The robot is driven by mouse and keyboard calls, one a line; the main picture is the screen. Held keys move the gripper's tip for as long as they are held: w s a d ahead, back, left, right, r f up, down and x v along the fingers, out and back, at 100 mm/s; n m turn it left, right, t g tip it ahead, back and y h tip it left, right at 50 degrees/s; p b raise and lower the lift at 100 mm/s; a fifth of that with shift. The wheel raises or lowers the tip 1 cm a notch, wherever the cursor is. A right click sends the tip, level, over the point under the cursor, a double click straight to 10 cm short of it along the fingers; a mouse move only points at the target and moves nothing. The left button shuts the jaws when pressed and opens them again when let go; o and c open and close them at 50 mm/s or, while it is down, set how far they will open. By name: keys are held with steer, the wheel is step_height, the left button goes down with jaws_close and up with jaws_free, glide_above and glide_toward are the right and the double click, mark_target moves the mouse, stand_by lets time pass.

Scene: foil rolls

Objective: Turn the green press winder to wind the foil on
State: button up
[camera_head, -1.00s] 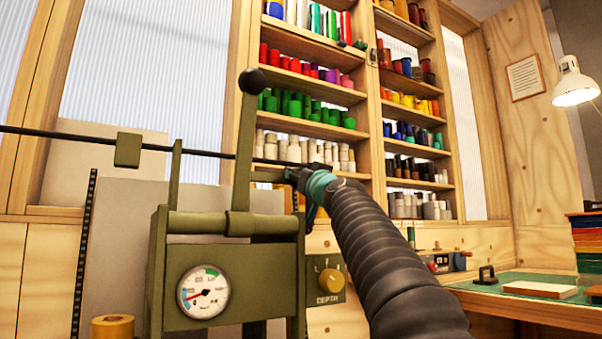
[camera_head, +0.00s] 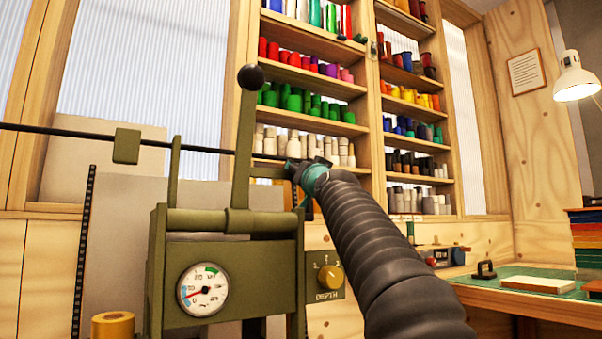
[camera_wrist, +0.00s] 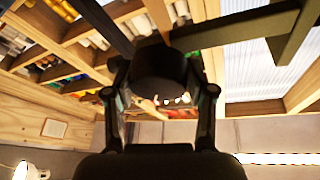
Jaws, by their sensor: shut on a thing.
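The olive-green press (camera_head: 235,285) stands at the left of the head view, with a dial gauge (camera_head: 203,288) on its front. Its upright lever (camera_head: 244,150) ends in a black ball. In the wrist view my gripper (camera_wrist: 161,92) is shut on a dark round winder knob (camera_wrist: 160,72), one finger on each side. In the head view my gripper (camera_head: 302,172) is just right of the lever, at the press's upper right; the knob is mostly hidden there.
A thin dark rod (camera_head: 60,130) runs across behind the press. A yellow roll (camera_head: 113,325) stands at lower left. Shelves of coloured rolls (camera_head: 305,100) fill the back. A green-topped bench (camera_head: 520,287) is at right.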

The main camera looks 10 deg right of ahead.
steer(key=o, duration=1.2)
steer(key=shift+c, duration=0.2)
steer(key=shift+n+y, duration=0.6)
steer(key=shift+n, duration=0.5)
